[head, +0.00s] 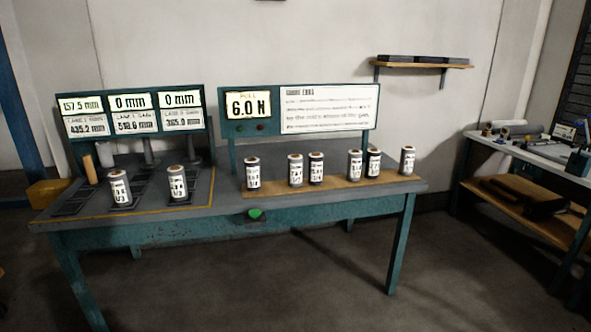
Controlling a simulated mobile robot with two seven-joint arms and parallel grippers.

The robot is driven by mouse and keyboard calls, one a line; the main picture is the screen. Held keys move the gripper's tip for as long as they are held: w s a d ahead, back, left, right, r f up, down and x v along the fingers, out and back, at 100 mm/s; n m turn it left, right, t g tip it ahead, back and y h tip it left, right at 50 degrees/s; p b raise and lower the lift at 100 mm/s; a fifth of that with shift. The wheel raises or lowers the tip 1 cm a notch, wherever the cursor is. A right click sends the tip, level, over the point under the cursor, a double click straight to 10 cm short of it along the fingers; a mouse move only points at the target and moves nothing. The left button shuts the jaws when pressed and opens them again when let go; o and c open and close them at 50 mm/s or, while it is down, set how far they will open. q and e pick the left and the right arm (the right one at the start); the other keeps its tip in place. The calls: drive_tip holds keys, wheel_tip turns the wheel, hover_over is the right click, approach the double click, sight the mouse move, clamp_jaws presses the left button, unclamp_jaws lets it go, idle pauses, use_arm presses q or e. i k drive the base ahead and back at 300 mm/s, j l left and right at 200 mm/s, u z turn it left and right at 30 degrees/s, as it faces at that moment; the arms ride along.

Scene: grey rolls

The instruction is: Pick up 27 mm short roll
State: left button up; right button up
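Several short grey rolls with white labels stand upright on a teal-framed table (226,200). Two are on the left part, a front-left roll (120,188) and another roll (177,183). On the brown strip (335,188) at the right stand a roll (252,173), a close pair (295,170), another close pair (355,165) and a far-right roll (408,160). The label print is too small to tell which one is the 27 mm short roll. Neither of my grippers is in view.
A display panel (130,112) reads 157.5 mm, 0 mm and 0 mm. A second panel (248,105) reads 6.0 N. A green button (256,214) is on the table's front edge. A cluttered side bench (515,150) stands at right. The floor in front is clear.

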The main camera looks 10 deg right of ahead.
sight(119, 182)
drive_tip(key=u, duration=0.7)
